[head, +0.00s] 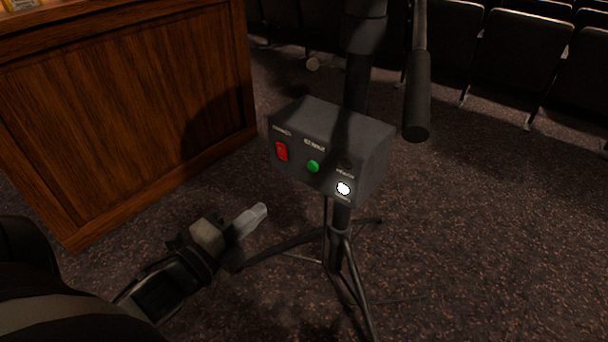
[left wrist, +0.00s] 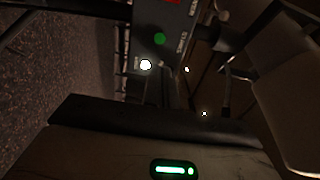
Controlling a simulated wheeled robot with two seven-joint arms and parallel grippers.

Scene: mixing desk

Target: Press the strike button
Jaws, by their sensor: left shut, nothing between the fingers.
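A dark grey control box (head: 330,130) is mounted on a tripod stand. Its front face carries a round green button (head: 313,166) in the middle, under a small label too blurred to read for sure. A red rocker switch (head: 282,151) is to its left and a glowing white lamp (head: 344,188) is to its right. My left gripper (head: 262,210) is shut and empty, below and left of the box face, apart from it. In the left wrist view the green button (left wrist: 159,39) and white lamp (left wrist: 145,65) show near the top. My right gripper is not in view.
A wooden desk (head: 130,110) stands at the left. The tripod legs (head: 345,255) spread over the dark carpet below the box. A black handle (head: 417,95) hangs right of the box. Rows of seats (head: 515,50) are behind. The space before the box face looks clear.

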